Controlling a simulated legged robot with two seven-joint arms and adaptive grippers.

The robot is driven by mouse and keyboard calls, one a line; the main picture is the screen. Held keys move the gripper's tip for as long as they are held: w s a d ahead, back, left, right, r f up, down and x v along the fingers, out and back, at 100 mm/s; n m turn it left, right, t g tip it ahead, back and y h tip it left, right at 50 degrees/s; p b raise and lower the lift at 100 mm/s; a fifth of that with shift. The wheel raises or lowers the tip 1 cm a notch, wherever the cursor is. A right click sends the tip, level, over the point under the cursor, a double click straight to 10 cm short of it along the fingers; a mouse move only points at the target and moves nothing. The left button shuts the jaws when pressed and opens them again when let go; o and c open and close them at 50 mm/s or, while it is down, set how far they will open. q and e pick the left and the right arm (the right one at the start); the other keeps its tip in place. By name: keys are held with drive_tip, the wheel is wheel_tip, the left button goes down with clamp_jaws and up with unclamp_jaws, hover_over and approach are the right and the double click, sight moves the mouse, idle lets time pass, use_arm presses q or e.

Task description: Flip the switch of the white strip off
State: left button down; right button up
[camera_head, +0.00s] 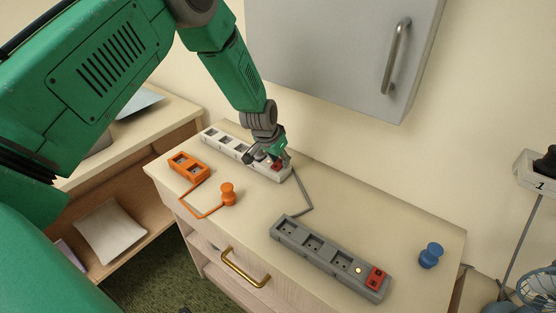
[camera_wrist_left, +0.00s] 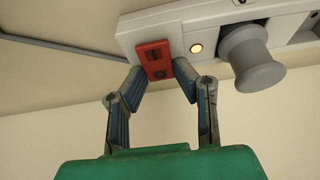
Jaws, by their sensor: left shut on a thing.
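The white strip (camera_head: 213,133) lies along the back of the cabinet top, against the wall; it also shows in the left wrist view (camera_wrist_left: 200,20). Its red switch (camera_head: 277,166) is at the right end. In the left wrist view the red switch (camera_wrist_left: 155,58) sits between my fingertips, and a small lamp (camera_wrist_left: 196,48) beside it glows. A grey plug (camera_wrist_left: 252,60) stands in the strip beyond the lamp. My left gripper (camera_head: 271,160) reaches down over this end; in the wrist view its fingers (camera_wrist_left: 159,80) are shut on the red switch. My right gripper is not in view.
A grey strip (camera_head: 312,245) with a lit lamp and red switch lies at the front right, near a blue plug (camera_head: 431,255). An orange strip (camera_head: 190,167) and orange plug (camera_head: 228,194) lie front left. A grey wall cabinet (camera_head: 330,55) hangs above.

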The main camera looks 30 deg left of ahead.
use_arm(q)
drive_tip(key=shift+s+d+f+g, duration=0.1)
drive_tip(key=shift+d+f+g, duration=0.1)
drive_tip(key=shift+g, duration=0.8)
drive_tip(key=shift+a+f+g, duration=0.15)
drive_tip(key=shift+a+g, duration=0.25)
drive_tip(key=shift+g, duration=0.2)
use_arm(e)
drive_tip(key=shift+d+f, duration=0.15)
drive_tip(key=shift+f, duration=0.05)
use_arm(q)
drive_tip(key=shift+d, duration=0.15)
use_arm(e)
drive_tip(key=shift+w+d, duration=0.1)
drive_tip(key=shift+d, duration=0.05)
use_arm(q)
drive_tip(key=c, duration=1.3)
unclamp_jaws()
drive_tip(key=shift+d, duration=0.15)
drive_tip(key=shift+a, duration=0.2)
